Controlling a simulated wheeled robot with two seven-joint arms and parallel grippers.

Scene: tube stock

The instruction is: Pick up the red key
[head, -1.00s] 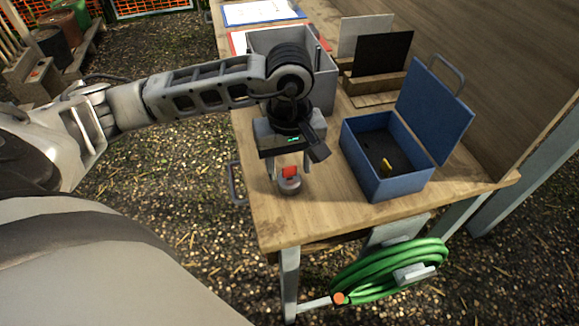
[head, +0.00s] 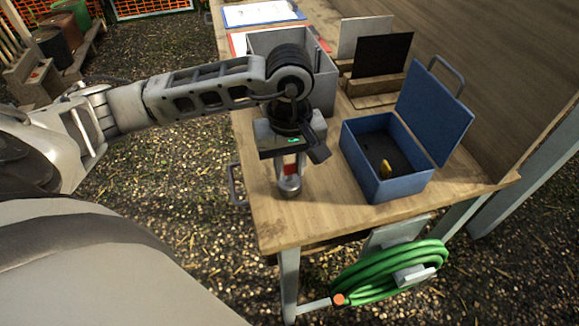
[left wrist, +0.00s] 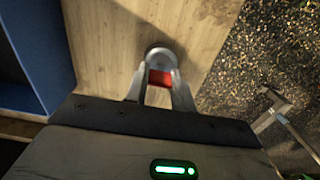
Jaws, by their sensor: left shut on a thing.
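The red key (head: 291,169) is between the fingers of my left gripper (head: 290,177), over the wooden table. In the left wrist view the fingers (left wrist: 159,90) press on both sides of the red key (left wrist: 161,78). A round grey metal piece (head: 289,187) is right below the key; it also shows just beyond the fingertips in the left wrist view (left wrist: 160,56). I cannot tell whether the key is joined to that piece or whether the piece touches the table. My right gripper is not in view.
An open blue box (head: 358,161) with a yellow item (head: 385,168) inside stands to the right on the wooden table (head: 300,229). A grey bin (head: 325,83) stands behind my gripper. The table's front left corner is clear.

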